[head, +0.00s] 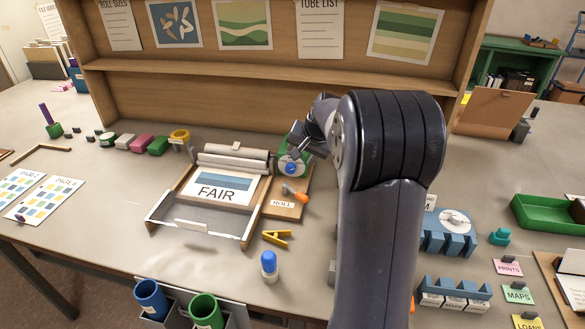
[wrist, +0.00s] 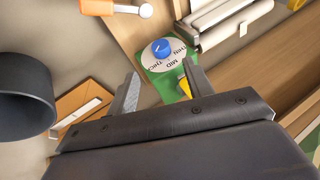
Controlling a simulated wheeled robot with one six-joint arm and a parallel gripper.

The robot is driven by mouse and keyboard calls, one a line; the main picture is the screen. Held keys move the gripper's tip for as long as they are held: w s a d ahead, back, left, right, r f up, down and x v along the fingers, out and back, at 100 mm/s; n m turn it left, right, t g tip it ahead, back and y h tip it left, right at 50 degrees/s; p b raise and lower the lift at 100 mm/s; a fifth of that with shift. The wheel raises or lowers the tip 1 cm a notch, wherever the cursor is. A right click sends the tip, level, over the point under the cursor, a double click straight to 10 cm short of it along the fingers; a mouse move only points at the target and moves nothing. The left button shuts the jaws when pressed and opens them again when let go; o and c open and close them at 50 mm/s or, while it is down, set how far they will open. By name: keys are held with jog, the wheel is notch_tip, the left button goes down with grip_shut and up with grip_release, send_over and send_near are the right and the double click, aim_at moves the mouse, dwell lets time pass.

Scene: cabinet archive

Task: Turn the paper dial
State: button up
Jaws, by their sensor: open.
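The paper dial (head: 291,169) is a blue knob on a round white face, set on a green plate right of the rollers. In the wrist view the blue knob (wrist: 161,48) has a pale pointer line, and the white face around it reads THIN, MID and THICK. My gripper (wrist: 160,88) is open and empty. Its two fingers point toward the dial, with the knob beyond the tips and apart from them. In the head view my gripper (head: 312,150) is just above and right of the dial, partly hidden by my arm.
The roller press with a FAIR sheet (head: 217,188) stands left of the dial. An orange-handled crank (head: 295,194) is just in front, by the ROLL label. A yellow part (wrist: 184,86) sits on the green plate near one finger. The wooden shelf (head: 230,75) rises behind.

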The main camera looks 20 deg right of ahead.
aim_at(290, 170)
jog(key=p+x, duration=0.1)
jog(key=x, duration=0.9)
jog(key=shift+s, duration=0.1)
jog(key=c, duration=1)
